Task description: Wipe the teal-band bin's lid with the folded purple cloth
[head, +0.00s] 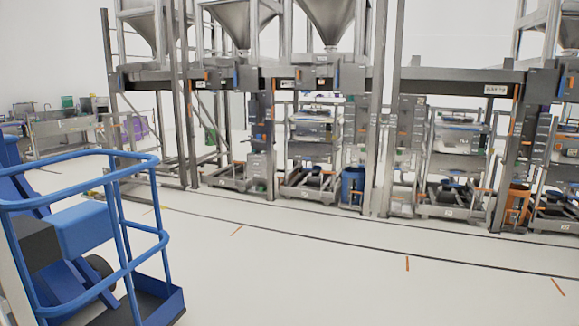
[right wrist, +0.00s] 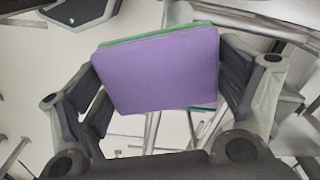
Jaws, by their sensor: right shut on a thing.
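The folded purple cloth (right wrist: 157,72) is a flat, rounded square pad in the right wrist view. My right gripper (right wrist: 168,84) is shut on it, with one dark finger at its left edge and the other at its right. No bin with a teal band can be made out in the head view. Neither gripper shows in the head view, and my left gripper is not in view.
A blue railed cart (head: 90,235) stands close at the front left. Steel frames with hoppers (head: 240,20) line the back, with a blue bin (head: 352,187) and an orange bin (head: 517,203) beneath. A bench (head: 60,130) stands far left. The pale floor (head: 330,275) is clear.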

